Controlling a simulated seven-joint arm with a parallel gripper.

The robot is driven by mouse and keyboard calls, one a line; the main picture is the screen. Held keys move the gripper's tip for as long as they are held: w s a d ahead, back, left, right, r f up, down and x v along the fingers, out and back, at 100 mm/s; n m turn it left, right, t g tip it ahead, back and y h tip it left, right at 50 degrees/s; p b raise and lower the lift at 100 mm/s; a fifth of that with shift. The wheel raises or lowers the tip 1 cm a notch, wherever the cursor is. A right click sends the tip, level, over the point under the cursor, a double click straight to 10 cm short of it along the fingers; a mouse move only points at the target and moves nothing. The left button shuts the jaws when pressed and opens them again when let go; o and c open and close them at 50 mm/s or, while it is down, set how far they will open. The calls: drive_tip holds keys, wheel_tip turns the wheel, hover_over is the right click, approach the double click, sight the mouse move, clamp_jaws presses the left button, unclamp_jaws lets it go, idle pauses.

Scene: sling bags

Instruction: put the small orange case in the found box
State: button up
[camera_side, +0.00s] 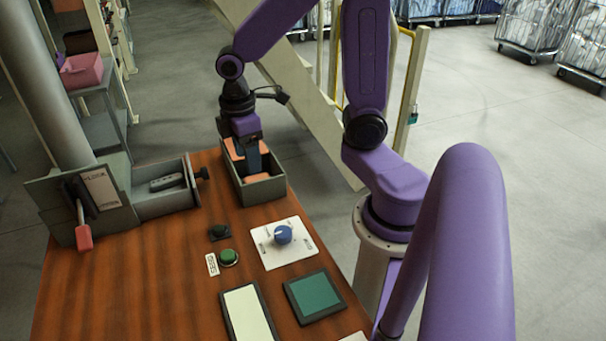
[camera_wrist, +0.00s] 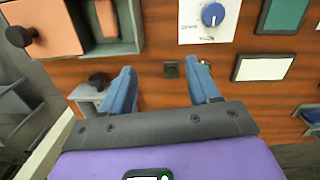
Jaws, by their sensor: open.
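A small orange case (camera_wrist: 106,18) lies inside a grey open box (camera_side: 268,190) at the back edge of the table; the box's rim (camera_wrist: 126,47) also shows at upper left in the wrist view. Beside it is a larger orange piece (camera_wrist: 50,25) with a dark knob. In the side view, orange (camera_side: 234,150) shows partly behind my gripper (camera_side: 252,165). My gripper appears over the box there, pointing down. In the wrist view its two blue fingers (camera_wrist: 163,80) are apart with nothing between them. No label marks a found box that I can read.
Left of the grey box is a grey tray (camera_side: 150,208) holding a grey item, and a lock lever with a red handle (camera_side: 84,238). In front are a blue dial (camera_side: 283,235), a green button (camera_side: 229,257), a teal panel (camera_side: 315,298) and a white panel (camera_side: 248,316).

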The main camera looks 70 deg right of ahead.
drive_tip(key=s+a+r+n, duration=0.1)
drive_tip(key=s+a, duration=0.2)
drive_tip(key=s, duration=0.5)
drive_tip(key=s+a+r+n+y, duration=0.1)
drive_tip(key=s+a, duration=0.2)
drive_tip(key=s, duration=0.4)
drive_tip(key=shift+s+r, duration=0.25)
drive_tip(key=shift+s, duration=0.15)
drive_tip(key=shift+o, duration=0.2)
drive_tip(key=shift+w, duration=0.1)
